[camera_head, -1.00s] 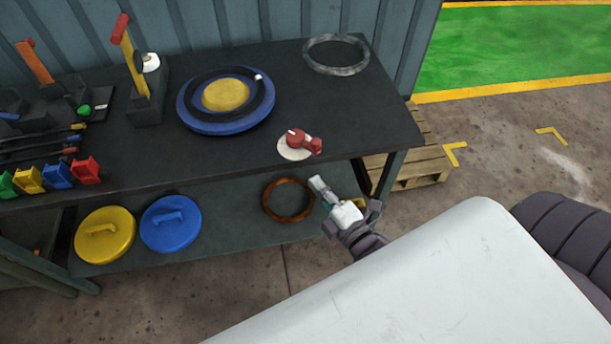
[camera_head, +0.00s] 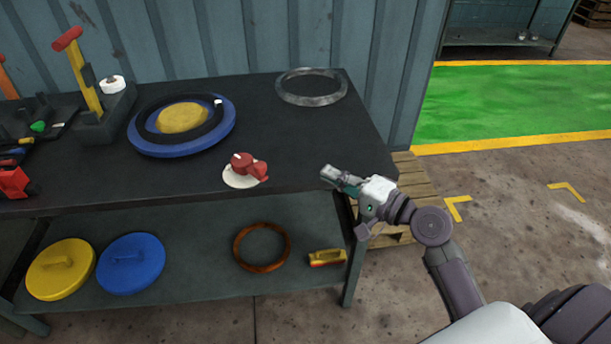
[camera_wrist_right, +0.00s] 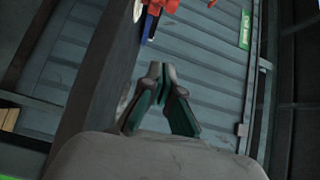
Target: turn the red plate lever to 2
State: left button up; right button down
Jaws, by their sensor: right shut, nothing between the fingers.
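The red lever (camera_head: 250,167) sits on a round white plate (camera_head: 240,181) near the front right edge of the dark table top. Its knob end points right and slightly down in the head view. My right gripper (camera_head: 328,174) is to the right of the lever, apart from it, near the table's front right corner. Its fingers are shut and empty. In the right wrist view the fingertips (camera_wrist_right: 162,70) meet, and the lever cannot be made out with certainty. Any numbers on the plate are too small to read. My left gripper is not in view.
The table top (camera_head: 310,140) is clear around the lever. Behind are a blue disc with a yellow centre (camera_head: 143,148) and a grey ring (camera_head: 311,87). The lower shelf holds yellow (camera_head: 60,277) and blue (camera_head: 130,276) lids and a brown ring (camera_head: 238,246). A pallet (camera_head: 415,178) stands right.

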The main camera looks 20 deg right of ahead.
aim_at(248, 167)
jog(key=p+x, duration=0.2)
jog(key=x, duration=0.7)
jog(key=shift+w+a+r, duration=0.15)
jog(key=shift+w+a, duration=0.05)
jog(key=shift+a, duration=0.05)
jog(key=a+p, duration=0.1)
jog(key=a, duration=0.2)
jog(key=shift+s+a, duration=0.1)
jog(key=shift+a, duration=0.05)
jog(key=shift+s+a+f, duration=0.15)
jog(key=shift+a+f, duration=0.15)
jog(key=shift+a, duration=0.15)
